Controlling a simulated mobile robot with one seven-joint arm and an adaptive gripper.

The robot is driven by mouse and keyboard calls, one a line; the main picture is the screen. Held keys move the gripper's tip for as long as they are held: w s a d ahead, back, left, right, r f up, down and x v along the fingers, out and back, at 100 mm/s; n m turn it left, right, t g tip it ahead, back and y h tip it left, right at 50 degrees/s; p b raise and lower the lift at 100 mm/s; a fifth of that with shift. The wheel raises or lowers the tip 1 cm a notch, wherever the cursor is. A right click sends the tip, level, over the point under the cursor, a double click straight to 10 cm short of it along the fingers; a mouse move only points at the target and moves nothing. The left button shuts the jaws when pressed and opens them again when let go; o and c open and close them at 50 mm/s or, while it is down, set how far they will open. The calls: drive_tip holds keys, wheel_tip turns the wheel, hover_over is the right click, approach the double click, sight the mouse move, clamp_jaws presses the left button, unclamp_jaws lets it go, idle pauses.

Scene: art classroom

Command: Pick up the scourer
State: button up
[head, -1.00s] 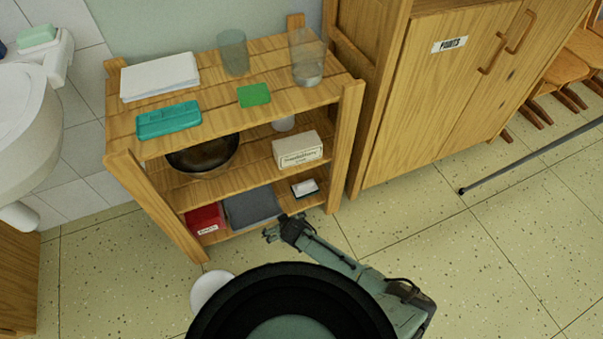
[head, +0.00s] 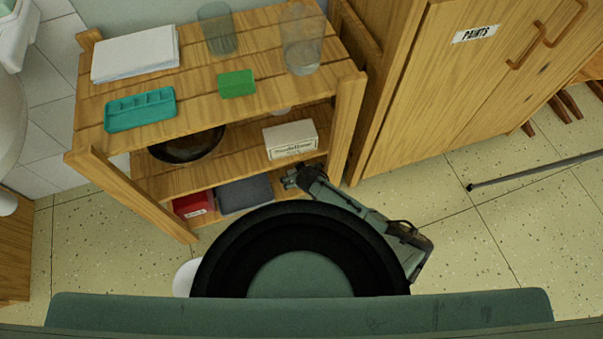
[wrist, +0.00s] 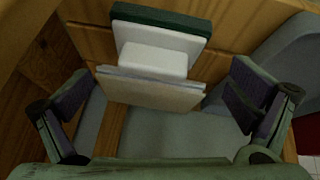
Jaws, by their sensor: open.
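A layered pad (wrist: 150,60) with a dark green edge, a white block and a pale slab appears to be the scourer. It is at upper middle in the wrist view, on the wooden lower shelf. My gripper (wrist: 163,98) is open, with one finger on each side of the pad and visible gaps between. The pad looks untouched. In the head view my gripper (head: 292,180) reaches the right end of the lower shelf and hides that spot. A bright green block (head: 237,84) lies on the top shelf, away from my gripper.
The wooden shelf unit (head: 345,125) has a right post close to my arm. A grey folded item (head: 243,194) and a red box (head: 194,205) lie left of my gripper. A modelling-clay box (head: 290,139) stands on the shelf above. The floor at right is mostly clear.

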drive_tip(key=x, duration=0.4)
drive_tip(key=shift+s+f+b, duration=0.1)
drive_tip(key=shift+f+b, duration=0.05)
drive_tip(key=shift+b, duration=0.15)
drive_tip(key=shift+c, duration=0.4)
drive_tip(key=c, duration=1)
wheel_tip(320, 180, up, 4)
drive_tip(key=shift+f+p, duration=0.15)
drive_tip(key=shift+p, duration=1.1)
drive_tip(key=shift+c, duration=0.2)
drive_tip(key=s+a+r+p, duration=0.1)
drive_tip(key=s+a+p, duration=0.6)
drive_tip(key=s, duration=0.6)
drive_tip(key=shift+s+a+r, duration=0.15)
drive_tip(key=shift+s+a, duration=0.05)
drive_tip(key=shift+a, duration=0.6)
